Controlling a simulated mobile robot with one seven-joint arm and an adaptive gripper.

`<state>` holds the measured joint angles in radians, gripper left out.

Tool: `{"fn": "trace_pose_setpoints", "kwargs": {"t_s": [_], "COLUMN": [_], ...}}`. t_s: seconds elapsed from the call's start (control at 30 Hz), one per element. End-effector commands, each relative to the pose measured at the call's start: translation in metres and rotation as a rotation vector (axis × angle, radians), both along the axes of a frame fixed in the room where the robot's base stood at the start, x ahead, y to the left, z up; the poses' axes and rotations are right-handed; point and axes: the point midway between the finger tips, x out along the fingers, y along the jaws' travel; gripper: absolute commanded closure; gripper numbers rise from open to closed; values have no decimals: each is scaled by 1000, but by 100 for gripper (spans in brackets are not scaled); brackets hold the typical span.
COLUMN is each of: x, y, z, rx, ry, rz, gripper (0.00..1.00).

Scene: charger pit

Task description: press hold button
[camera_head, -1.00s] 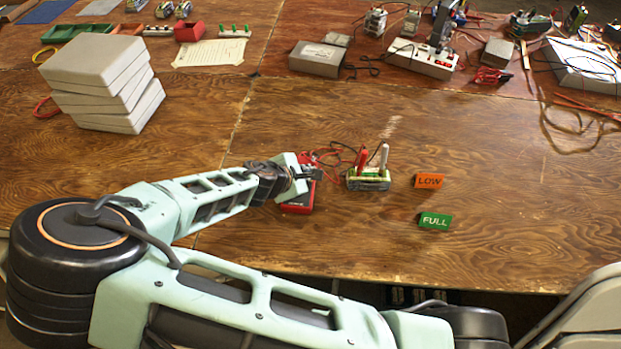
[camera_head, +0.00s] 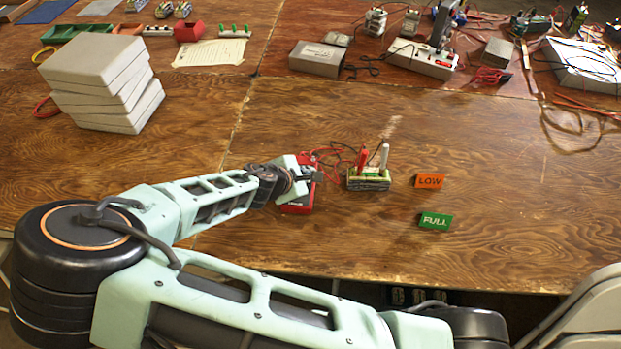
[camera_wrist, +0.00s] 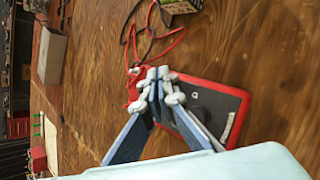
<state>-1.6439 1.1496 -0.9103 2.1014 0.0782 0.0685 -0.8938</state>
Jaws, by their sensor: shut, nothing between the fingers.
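The red-cased multimeter (camera_head: 299,206) lies on the wooden table, partly hidden under my gripper (camera_head: 318,176). In the wrist view the meter (camera_wrist: 218,108) shows its dark face and red rim, with my gripper (camera_wrist: 157,78) over one end of it. The fingers are shut with nothing between them. The hold button cannot be made out; the fingers cover part of the meter's face. I cannot tell whether the fingertips touch the meter.
A battery pack (camera_head: 368,182) with a red and a white probe stands right of the meter, joined by red and black leads. An orange LOW sign (camera_head: 430,181) and a green FULL sign (camera_head: 435,220) stand farther right. Stacked grey boxes (camera_head: 95,60) stand left.

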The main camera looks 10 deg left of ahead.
Motion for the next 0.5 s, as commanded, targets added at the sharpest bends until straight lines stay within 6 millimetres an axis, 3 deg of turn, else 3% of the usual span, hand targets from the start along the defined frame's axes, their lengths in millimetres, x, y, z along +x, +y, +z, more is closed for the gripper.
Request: {"fn": "trace_pose_setpoints", "kwargs": {"t_s": [0.5], "x": [0], "y": [0], "z": [-6], "rx": [-1], "ry": [0], "rz": [1], "gripper": [100]}}
